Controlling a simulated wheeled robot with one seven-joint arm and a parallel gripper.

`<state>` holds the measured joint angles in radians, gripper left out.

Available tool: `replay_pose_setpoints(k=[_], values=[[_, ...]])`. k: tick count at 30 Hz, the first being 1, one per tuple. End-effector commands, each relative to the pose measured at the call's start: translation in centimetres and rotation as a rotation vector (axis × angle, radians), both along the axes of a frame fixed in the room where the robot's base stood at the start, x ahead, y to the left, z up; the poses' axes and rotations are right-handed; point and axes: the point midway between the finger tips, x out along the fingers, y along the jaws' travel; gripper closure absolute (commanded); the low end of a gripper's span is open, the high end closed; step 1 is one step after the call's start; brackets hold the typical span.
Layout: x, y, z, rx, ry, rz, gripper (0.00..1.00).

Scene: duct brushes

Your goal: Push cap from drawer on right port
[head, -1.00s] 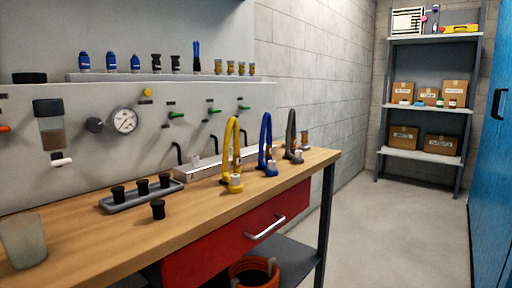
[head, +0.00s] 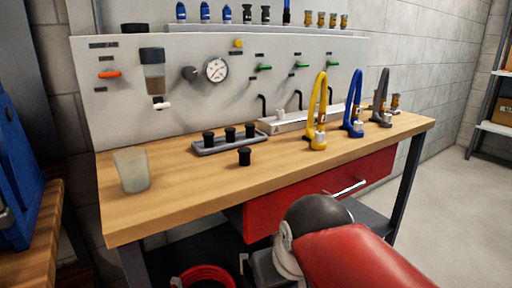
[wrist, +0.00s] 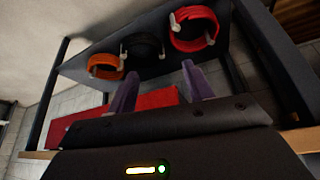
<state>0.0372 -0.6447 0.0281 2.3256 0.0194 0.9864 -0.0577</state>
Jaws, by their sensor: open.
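The red drawer (head: 300,202) sits under the wooden bench and looks shut, with a silver handle (head: 345,188). Its inside is hidden, so no cap in it shows. A loose black cap (head: 244,157) stands on the bench in front of a grey tray (head: 221,144) with several black caps. A row of bent black pipes stands behind a pale trough (head: 291,122); I cannot tell which is the right port. My gripper (wrist: 160,88) is open and empty in the wrist view, below bench height, near the red drawer (wrist: 110,112).
Yellow (head: 317,110), blue (head: 354,100) and grey (head: 384,97) looped hoses stand on the bench's right half. A frosted cup (head: 132,170) is at the left. Orange (wrist: 103,66), black and red (wrist: 194,28) coils lie on the lower shelf. Free floor is at right.

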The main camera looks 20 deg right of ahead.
Motion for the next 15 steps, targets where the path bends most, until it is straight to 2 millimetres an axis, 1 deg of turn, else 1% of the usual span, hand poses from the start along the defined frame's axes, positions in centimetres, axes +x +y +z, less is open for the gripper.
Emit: replay_pose_setpoints(k=[1, 3, 6, 9, 15], values=[[1.5, 0.0, 2.0, -0.009, 0.007, 0.012, 0.49], [3.4, 0.2, 4.5, -0.019, 0.018, 0.036, 0.49], [6.2, 0.4, 7.6, -0.028, 0.036, 0.076, 0.49], [8.9, 0.5, 10.4, -0.035, 0.052, 0.12, 0.49], [13.8, 0.4, 15.0, -0.034, 0.074, 0.21, 0.49]])
